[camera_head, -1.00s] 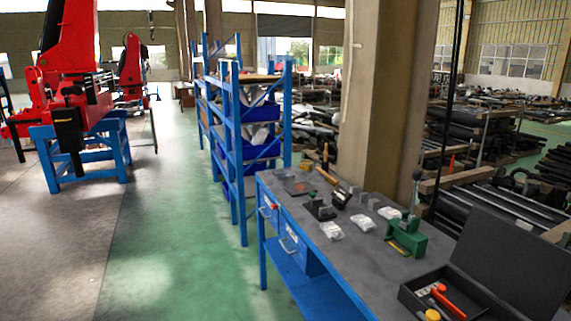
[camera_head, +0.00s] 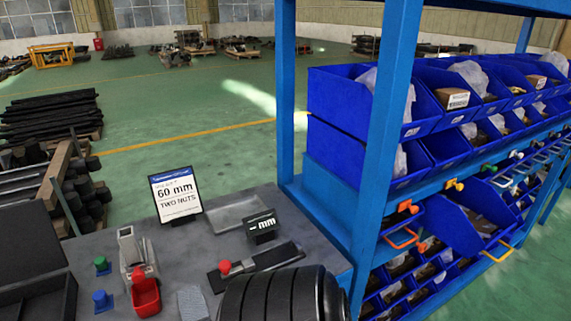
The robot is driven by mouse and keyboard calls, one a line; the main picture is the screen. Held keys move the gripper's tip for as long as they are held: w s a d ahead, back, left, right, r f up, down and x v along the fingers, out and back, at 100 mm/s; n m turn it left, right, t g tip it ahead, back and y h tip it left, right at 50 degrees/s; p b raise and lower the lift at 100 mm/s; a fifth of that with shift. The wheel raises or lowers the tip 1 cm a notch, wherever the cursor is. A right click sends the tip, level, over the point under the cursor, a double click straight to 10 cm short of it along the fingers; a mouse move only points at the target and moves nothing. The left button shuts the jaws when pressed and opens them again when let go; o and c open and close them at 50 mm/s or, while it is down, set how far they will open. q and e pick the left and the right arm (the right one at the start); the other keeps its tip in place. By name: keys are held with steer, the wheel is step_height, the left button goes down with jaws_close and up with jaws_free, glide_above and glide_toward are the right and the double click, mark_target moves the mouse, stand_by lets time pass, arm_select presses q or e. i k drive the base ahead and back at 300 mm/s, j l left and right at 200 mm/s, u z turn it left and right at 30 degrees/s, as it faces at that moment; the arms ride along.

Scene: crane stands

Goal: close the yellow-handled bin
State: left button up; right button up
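A blue bin (camera_head: 452,226) with a yellow handle (camera_head: 497,252) sits in the lower row of the blue rack on the right. It sticks out of the rack past the bins beside it, so it is pulled open, with brown parts visible inside. Its handle is at its near right end. Neither of my grippers is in view.
An orange handle (camera_head: 404,238) and a yellow-orange knob (camera_head: 455,184) are nearby. A grey bench (camera_head: 190,245) carries a sign (camera_head: 175,194) and small tools. Green floor is clear at lower right.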

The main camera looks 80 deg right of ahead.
mark_target(454, 205)
steer(key=z, duration=4.15)
